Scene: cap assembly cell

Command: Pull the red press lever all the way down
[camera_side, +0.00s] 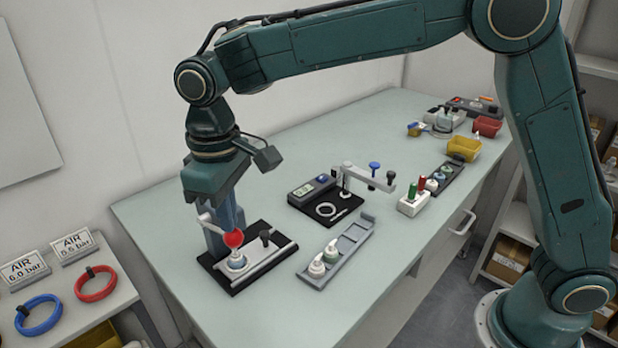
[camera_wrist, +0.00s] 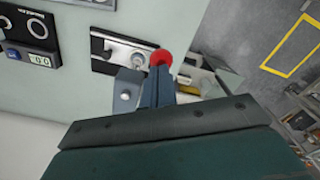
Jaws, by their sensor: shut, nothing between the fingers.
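The red ball knob of the press lever (camera_side: 233,239) is low in front of the press column, just above a white-capped bottle (camera_side: 237,261). The knob also shows in the wrist view (camera_wrist: 161,58). My gripper (camera_wrist: 160,74) is shut and empty, its blue-grey fingers pointing at the knob. The fingertips are right at the knob, but I cannot tell whether they touch it. In the side view the fingers come down from above and partly merge with the press column. The press stands on a black base (camera_side: 222,279) with a silver slide (camera_side: 271,260).
A grey tray (camera_side: 349,240) with small bottles lies right of the press. Behind it is a test station (camera_side: 326,210) with a display and an arm with knobs. A white block (camera_side: 413,205) with red and green pegs stands further right. Yellow (camera_side: 464,148) and red bins are at the back.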

